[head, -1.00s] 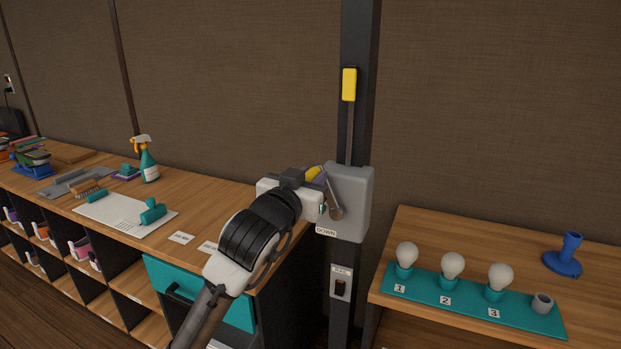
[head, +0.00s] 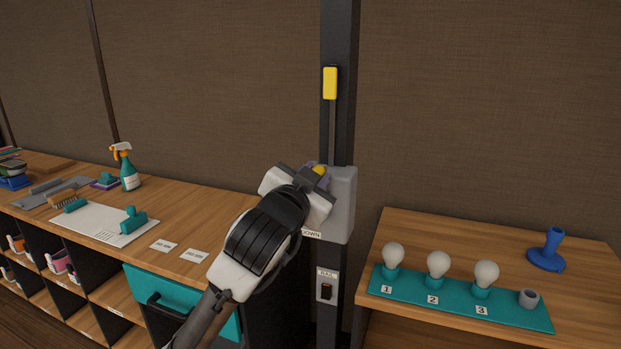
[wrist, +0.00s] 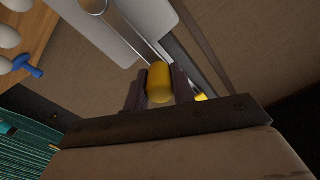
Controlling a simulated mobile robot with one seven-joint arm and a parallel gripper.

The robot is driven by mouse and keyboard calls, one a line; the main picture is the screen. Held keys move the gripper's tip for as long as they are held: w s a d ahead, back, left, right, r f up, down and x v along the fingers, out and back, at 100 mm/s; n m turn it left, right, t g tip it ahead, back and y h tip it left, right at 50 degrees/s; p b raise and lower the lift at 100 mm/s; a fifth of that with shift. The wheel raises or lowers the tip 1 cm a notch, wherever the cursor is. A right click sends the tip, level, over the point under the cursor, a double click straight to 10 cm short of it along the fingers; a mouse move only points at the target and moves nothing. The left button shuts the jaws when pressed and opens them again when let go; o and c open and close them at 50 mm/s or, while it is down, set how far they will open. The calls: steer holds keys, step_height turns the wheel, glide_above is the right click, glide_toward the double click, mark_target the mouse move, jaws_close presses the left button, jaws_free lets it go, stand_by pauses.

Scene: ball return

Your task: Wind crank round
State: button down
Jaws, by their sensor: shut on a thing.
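The crank is on a grey box (head: 344,205) fixed to a dark upright post. Its yellow handle (head: 320,170) shows at the box's upper left edge in the head view. My gripper (head: 317,176) is in front of the box and hides most of the crank arm. In the wrist view, the yellow handle (wrist: 159,83) sits between the two dark fingers of my gripper (wrist: 158,88), which are shut on it. The metal crank arm (wrist: 122,22) runs from the handle toward the grey box. A yellow block (head: 330,83) is high on the post's rail.
A wooden bench (head: 205,215) on the left holds a spray bottle (head: 127,168) and brushes. A lower shelf (head: 400,225) on the right holds several bulbs on a teal strip (head: 455,307) and a blue stand (head: 547,252). A small labelled switch (head: 326,290) is below the box.

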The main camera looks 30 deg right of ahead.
steer(key=c, duration=1.2)
jaws_free()
steer(key=shift+s+f, duration=0.1)
steer(key=shift+o, duration=0.2)
steer(key=b+v, duration=0.3)
steer(key=v, duration=1)
steer(key=shift+s+a+b, duration=0.25)
steer(key=shift+b, duration=0.1)
